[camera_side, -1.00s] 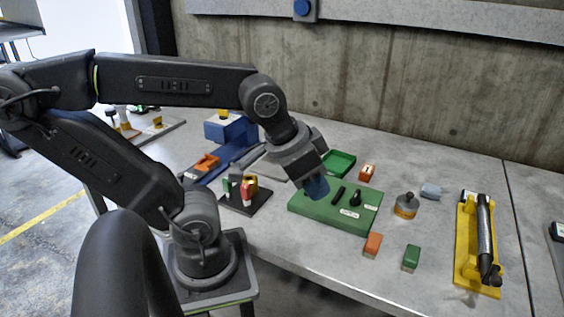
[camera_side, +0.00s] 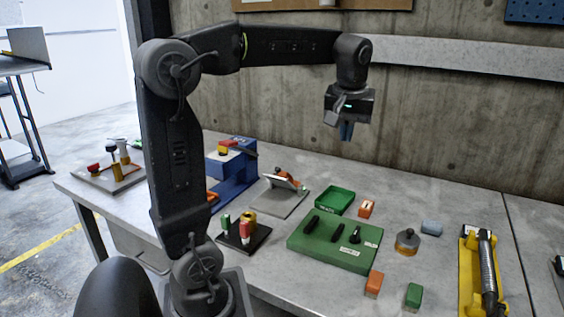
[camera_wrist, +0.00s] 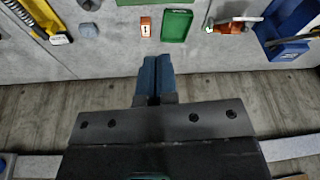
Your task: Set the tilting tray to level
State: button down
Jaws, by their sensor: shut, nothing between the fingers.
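What looks like the tilting tray (camera_side: 285,181) stands on a grey base plate (camera_side: 279,204) at the middle of the bench in the side view. It is a small tilted panel with orange parts. It shows partly at the top of the wrist view, with its orange part (camera_wrist: 232,25) over the grey plate. My gripper (camera_side: 346,132) is high above the bench, to the right of the tray and well apart from it. Its blue fingers (camera_wrist: 156,78) are together in the wrist view and hold nothing.
Right of the tray are an open green bin (camera_side: 335,200), a green board (camera_side: 333,246) with black pieces, and several small blocks. Left are a blue machine (camera_side: 232,176) and a black stand (camera_side: 243,238). A yellow fixture (camera_side: 476,285) is far right. The concrete wall rises behind.

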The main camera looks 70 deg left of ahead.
jog(key=w+a+n+g, duration=0.2)
jog(key=w+a+n, duration=0.15)
jog(key=a, duration=0.45)
jog(key=n+g+h, duration=0.2)
jog(key=n+g, duration=0.2)
jog(key=n, duration=0.9)
send_over(283, 176)
jog(key=shift+m, duration=0.25)
notch_tip(283, 176, down, 18)
jog(key=shift+f, duration=0.1)
jog(key=shift+s+d+f, duration=0.3)
jog(key=shift+d+f, duration=0.05)
jog(key=shift+f, duration=0.15)
jog(key=shift+s+d, duration=0.1)
